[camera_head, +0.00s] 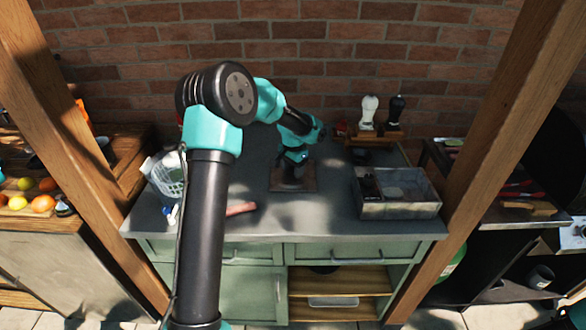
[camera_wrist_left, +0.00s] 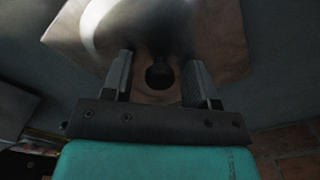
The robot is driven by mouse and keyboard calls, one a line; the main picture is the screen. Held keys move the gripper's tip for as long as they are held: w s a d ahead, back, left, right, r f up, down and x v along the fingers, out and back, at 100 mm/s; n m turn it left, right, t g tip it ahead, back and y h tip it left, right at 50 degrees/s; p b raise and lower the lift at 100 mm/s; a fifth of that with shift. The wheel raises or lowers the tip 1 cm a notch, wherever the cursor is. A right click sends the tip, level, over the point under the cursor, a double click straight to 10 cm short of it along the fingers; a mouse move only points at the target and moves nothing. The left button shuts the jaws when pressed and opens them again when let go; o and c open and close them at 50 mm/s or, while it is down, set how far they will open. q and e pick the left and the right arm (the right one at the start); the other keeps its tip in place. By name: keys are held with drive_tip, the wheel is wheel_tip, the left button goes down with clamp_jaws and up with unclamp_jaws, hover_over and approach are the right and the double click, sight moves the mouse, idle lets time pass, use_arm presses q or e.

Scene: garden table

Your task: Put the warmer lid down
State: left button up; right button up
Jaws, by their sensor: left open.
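In the left wrist view a dark round knob (camera_wrist_left: 160,77) sits between the two fingers of my left gripper (camera_wrist_left: 159,88). The fingers are open, with a gap on each side of the knob. Beyond the knob is a shiny, pale curved surface (camera_wrist_left: 145,25), which looks like the warmer lid. A brown square board (camera_wrist_left: 228,45) shows around it. In the head view my left gripper (camera_head: 292,165) is low over the board (camera_head: 310,184) on the grey counter. The gripper hides most of the lid there. My right gripper is not in view.
A grey box (camera_head: 400,207) with dark items stands at the counter's right. A white basket (camera_head: 170,177) and a reddish rod (camera_head: 241,209) are at the left. White and black bottles (camera_head: 369,112) stand at the back. The counter front (camera_head: 310,222) is clear.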

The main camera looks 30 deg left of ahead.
sight(293, 167)
use_arm(q)
drive_tip(key=shift+r, duration=0.15)
wheel_tip(293, 167, up, 12)
idle(0.5)
drive_tip(key=shift+o, duration=0.3)
drive_tip(key=shift+d, duration=0.1)
